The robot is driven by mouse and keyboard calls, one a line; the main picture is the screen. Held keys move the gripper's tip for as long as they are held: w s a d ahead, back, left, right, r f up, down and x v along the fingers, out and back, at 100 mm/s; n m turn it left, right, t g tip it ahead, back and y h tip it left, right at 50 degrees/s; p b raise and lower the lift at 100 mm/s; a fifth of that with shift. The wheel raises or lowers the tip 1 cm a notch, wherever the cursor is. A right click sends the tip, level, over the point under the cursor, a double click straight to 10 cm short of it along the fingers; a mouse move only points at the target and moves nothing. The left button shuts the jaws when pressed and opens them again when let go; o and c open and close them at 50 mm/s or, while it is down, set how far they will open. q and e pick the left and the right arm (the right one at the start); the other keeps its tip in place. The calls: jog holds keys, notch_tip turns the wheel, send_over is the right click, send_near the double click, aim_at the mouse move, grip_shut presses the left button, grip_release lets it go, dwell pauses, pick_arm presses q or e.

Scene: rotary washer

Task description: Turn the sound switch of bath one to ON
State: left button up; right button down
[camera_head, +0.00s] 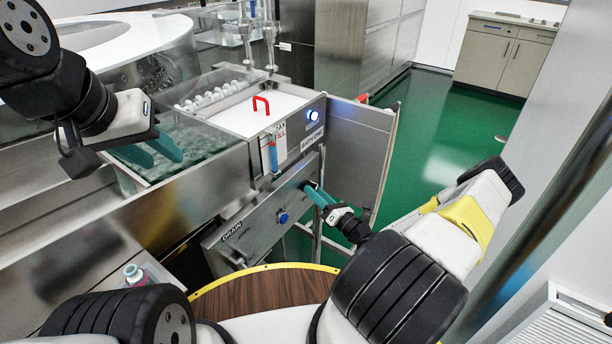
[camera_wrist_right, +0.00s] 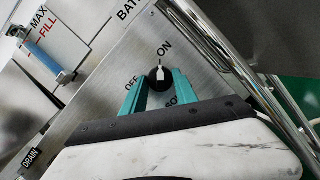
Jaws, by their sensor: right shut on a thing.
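The sound switch (camera_wrist_right: 159,78) is a black round knob with a white pointer on a steel panel. Its pointer is up, toward the ON label; the OFF label is to its left. My right gripper (camera_wrist_right: 160,91) has its teal fingers on both sides of the knob and is shut on it. In the head view, my right gripper (camera_head: 317,192) reaches the front panel of bath one, and its fingers largely hide the knob. My left gripper (camera_head: 158,152) is open and empty above the water bath at the left.
A lidded bath (camera_head: 262,112) with a red handle stands behind the panel. A blue-lit button (camera_head: 313,116) and a lower blue knob (camera_head: 283,218) are on the front.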

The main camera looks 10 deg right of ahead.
dwell(0.5)
jog(key=c, duration=1)
grip_release()
jog(key=shift+o, duration=0.2)
jog(key=v, duration=0.7)
jog(key=shift+s+d, duration=0.25)
jog(key=shift+s, duration=0.05)
